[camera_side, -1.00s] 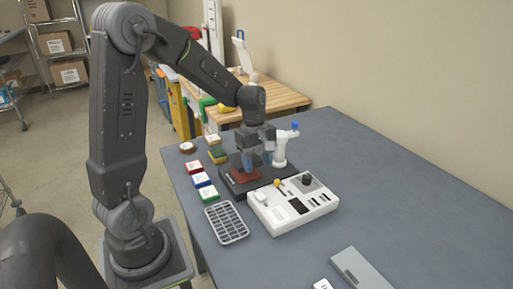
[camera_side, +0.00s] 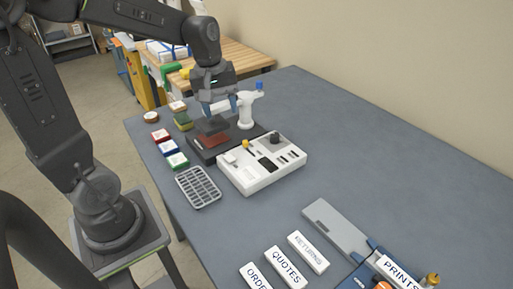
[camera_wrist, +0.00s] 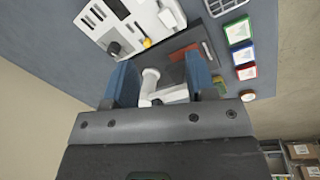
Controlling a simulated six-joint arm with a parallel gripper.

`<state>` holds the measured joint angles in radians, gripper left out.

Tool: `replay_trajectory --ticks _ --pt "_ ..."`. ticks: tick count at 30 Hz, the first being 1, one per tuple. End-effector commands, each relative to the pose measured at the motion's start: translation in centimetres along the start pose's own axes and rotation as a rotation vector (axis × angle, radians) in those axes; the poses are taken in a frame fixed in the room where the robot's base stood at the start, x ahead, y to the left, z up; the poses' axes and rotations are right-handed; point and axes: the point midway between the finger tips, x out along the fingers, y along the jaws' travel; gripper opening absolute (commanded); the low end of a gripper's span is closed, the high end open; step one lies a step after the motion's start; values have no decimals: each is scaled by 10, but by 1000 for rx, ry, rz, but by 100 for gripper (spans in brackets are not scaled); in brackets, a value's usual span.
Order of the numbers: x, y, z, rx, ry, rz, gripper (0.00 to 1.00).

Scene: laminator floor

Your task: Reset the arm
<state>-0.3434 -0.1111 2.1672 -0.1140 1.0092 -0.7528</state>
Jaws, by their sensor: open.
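My gripper (camera_side: 220,106) is open, its two blue fingers pointing down above a black base (camera_side: 199,155) with a reddish-brown pad (camera_side: 212,140). A dark block (camera_side: 211,125) shows just over the pad, below the fingers; I cannot tell whether it touches the pad. A white upright fixture with a blue top (camera_side: 246,112) stands right beside the gripper. In the wrist view my gripper (camera_wrist: 163,85) has its fingers wide apart, with part of the white fixture (camera_wrist: 152,80) showing between them. I see nothing held.
A white control box (camera_side: 255,179) and a grey grid tray (camera_side: 197,186) stand in front of the base. Red, blue and green blocks (camera_side: 166,148) line the left edge. A grey plate (camera_side: 335,226) and label blocks (camera_side: 285,266) lie nearer.

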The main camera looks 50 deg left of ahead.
Motion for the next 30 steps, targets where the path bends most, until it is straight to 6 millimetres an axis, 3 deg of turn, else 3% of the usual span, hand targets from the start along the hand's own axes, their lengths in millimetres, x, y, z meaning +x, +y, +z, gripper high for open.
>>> replay_trajectory --ticks 1,6,12,18,30 --pt "-12 -3 20 133 41 30 51" --pt "-34 -20 73 581 173 102 51" --pt "-45 -44 112 982 312 152 51" --pt "-46 -54 126 1146 375 167 51" --pt "-46 -54 126 1151 377 167 51"
